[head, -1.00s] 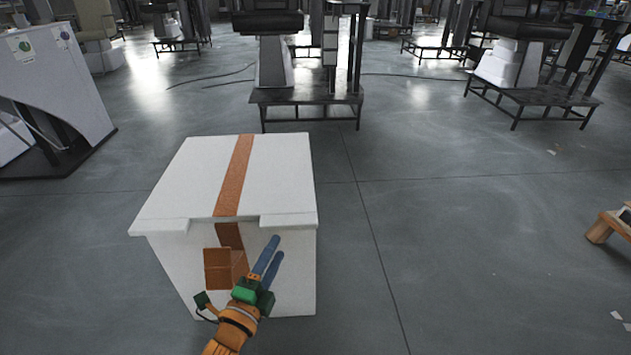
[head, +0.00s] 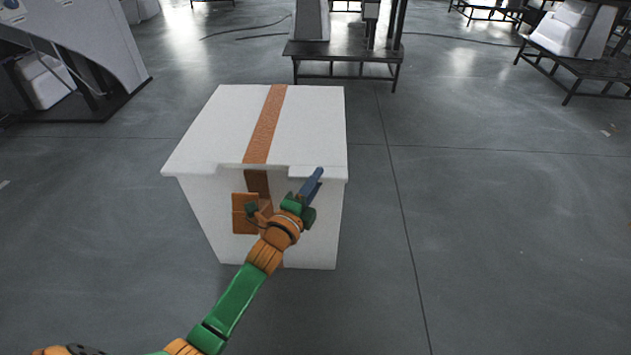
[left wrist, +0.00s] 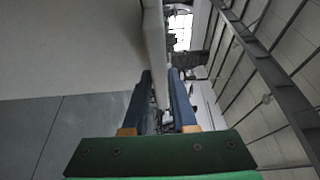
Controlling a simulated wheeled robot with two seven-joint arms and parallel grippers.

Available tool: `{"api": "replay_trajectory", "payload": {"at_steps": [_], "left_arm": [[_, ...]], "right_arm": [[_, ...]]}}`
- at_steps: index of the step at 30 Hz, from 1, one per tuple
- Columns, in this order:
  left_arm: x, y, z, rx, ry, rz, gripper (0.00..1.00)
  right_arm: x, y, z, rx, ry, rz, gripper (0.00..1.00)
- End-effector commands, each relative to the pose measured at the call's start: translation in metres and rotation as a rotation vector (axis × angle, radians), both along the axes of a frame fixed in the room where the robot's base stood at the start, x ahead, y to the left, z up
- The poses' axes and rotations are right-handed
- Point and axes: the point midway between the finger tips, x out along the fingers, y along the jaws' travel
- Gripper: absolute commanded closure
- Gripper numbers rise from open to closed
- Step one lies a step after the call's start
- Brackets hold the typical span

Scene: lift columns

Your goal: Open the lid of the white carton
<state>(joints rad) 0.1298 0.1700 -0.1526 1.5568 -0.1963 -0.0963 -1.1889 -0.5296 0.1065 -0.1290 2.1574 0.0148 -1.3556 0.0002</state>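The white carton (head: 290,225) stands on the floor with its lid (head: 215,130) down flat. A brown strip (head: 264,130) runs over the lid and down the front, beside a brown patch (head: 243,213). My left gripper (head: 316,178) is at the carton's front right, its blue fingers by the lid's front edge. In the left wrist view the fingers (left wrist: 160,88) are apart, and the lid's pale edge (left wrist: 154,40) lines up with the gap between them. I cannot tell whether they touch it. My right gripper is not in view.
A dark metal stand (head: 345,50) is behind the carton, and another (head: 585,65) is at the far right. A grey-white panelled structure (head: 75,45) stands at the left. The floor (head: 490,230) right of the carton is clear.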

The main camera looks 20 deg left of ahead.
Motion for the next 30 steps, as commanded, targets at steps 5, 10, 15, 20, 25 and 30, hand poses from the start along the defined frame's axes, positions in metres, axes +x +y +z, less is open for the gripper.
{"api": "replay_trajectory", "payload": {"at_steps": [5,10,15,20,25,30], "left_arm": [[-0.0001,0.0000,0.0000,0.000,0.000,0.000,1.00],[-0.0002,-0.0001,0.0000,0.000,0.000,0.000,1.00],[-0.0002,-0.0001,0.0000,0.000,0.000,0.000,1.00],[-0.0002,-0.0001,0.0000,0.000,0.000,0.000,1.00],[-0.0002,0.0000,0.0000,0.000,0.000,0.000,1.00],[-0.0002,0.0000,0.0000,0.000,0.000,0.000,1.00]], "right_arm": [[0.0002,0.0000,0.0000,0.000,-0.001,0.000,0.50],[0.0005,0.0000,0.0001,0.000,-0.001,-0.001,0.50],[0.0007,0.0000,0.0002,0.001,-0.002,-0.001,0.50],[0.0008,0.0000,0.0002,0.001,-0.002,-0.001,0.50],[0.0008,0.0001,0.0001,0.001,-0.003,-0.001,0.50],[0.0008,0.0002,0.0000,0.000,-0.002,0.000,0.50]]}}
